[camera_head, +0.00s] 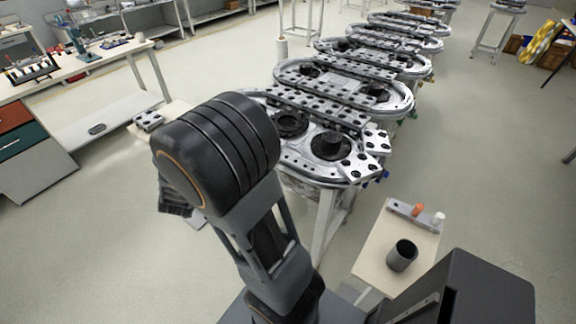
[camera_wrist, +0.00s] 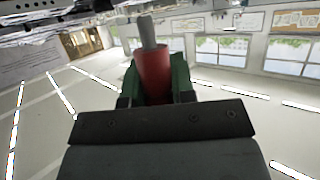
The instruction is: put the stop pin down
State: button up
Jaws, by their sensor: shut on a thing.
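The stop pin (camera_wrist: 152,68), a red cylinder with a thinner grey tip, is between the green fingers of my gripper (camera_wrist: 156,84) in the wrist view. My gripper is shut on the red part, and the grey tip sticks out beyond the fingers. In the head view my own arm hides the pin and most of the gripper. A small side table (camera_head: 371,259) at the lower right bears a grey holder bar (camera_head: 401,208) with an orange pin (camera_head: 417,210) and a white pin (camera_head: 438,217) on it.
A dark cup (camera_head: 402,256) stands on the small side table. The ring track (camera_head: 320,92) of linked oval units runs to the back, with perforated plates on it. A workbench (camera_head: 75,68) is at the left. Open floor lies between.

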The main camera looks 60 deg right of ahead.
jog(key=s+d+r+m+g+h, duration=0.35)
jog(key=s+d+m+g, duration=0.35)
jog(key=s+d, duration=0.5)
jog(key=s+d+m+g+p, duration=0.2)
jog(key=s+d+m+g, duration=0.6)
jog(key=s, duration=0.5)
jog(key=shift+g, duration=0.3)
jog(key=w+d+f, duration=0.2)
jog(key=d+f, duration=0.1)
jog(key=w+d+f, duration=0.2)
jog(key=d+f, duration=0.1)
jog(key=d, duration=0.1)
jog(key=w+d+f, duration=0.2)
jog(key=d, duration=0.2)
jog(key=shift+w+d+f+p, duration=0.25)
jog(key=shift+f+p, duration=0.05)
jog(key=shift+f, duration=0.1)
jog(key=shift+w+d+f, duration=0.15)
jog(key=shift+d+f, duration=0.05)
jog(key=shift+f, duration=0.15)
notch_tip(320, 180, down, 3)
jog(key=shift+w+d+r+p, duration=0.1)
jog(key=shift+d+p, duration=0.05)
jog(key=shift+p, duration=0.3)
jog(key=shift+f, duration=0.25)
